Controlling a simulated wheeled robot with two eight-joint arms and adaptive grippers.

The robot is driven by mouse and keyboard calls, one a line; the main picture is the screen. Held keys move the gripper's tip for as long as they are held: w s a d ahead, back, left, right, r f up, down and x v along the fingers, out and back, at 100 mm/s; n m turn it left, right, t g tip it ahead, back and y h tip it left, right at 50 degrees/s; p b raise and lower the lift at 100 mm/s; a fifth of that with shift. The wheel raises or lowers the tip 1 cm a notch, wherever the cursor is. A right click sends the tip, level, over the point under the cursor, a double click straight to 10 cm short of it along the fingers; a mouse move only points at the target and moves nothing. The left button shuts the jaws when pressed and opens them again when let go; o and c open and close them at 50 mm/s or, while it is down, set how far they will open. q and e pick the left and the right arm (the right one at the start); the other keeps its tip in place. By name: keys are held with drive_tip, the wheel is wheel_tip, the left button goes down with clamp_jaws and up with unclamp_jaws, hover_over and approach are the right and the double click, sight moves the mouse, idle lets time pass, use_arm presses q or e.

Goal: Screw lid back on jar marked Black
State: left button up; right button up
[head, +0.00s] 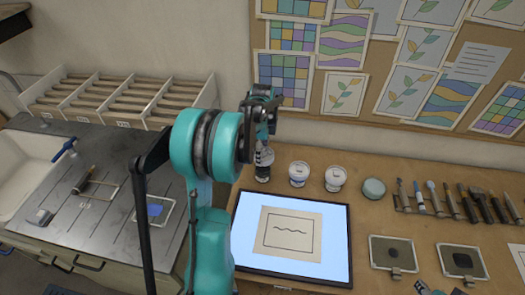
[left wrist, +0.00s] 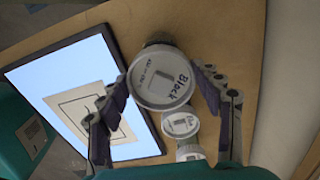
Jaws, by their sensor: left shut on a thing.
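A white round lid marked Black (left wrist: 162,78) is between the two fingers of my left gripper (left wrist: 158,95), which is shut on it. In the head view, my left gripper (head: 264,138) is directly above a dark jar (head: 263,167) on the wooden table, behind the light panel. A dark rounded edge (left wrist: 160,39) shows past the lid in the left wrist view. The lid hides most of what is under it, so I cannot tell whether it is seated or threaded. A bit of my right arm's end (head: 425,287) shows at the bottom edge, its fingers unclear.
Two white-lidded jars (head: 298,173) (head: 336,178) stand just right of the dark jar. A pale round object (head: 374,188) and a row of tools (head: 455,202) lie further right. The lit panel (head: 342,277) with a paper lies in front.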

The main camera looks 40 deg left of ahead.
use_arm(q)
drive_tip(key=n, duration=0.7)
drive_tip(key=shift+s+f, duration=0.1)
drive_tip(key=shift+f, duration=0.2)
drive_tip(key=shift+f+n, duration=0.25)
drive_tip(key=shift+n, duration=0.35)
drive_tip(key=shift+f+b, duration=1.25)
drive_tip(key=shift+f, duration=0.2)
drive_tip(key=shift+s+f+b, duration=0.1)
drive_tip(key=shift+f+b, duration=0.75)
drive_tip(key=shift+f, duration=0.05)
idle(0.6)
drive_tip(key=m, duration=0.5)
drive_tip(key=shift+a, duration=0.1)
drive_tip(key=m, duration=0.5)
drive_tip(key=shift+w+b, duration=0.2)
drive_tip(key=shift+b, duration=0.1)
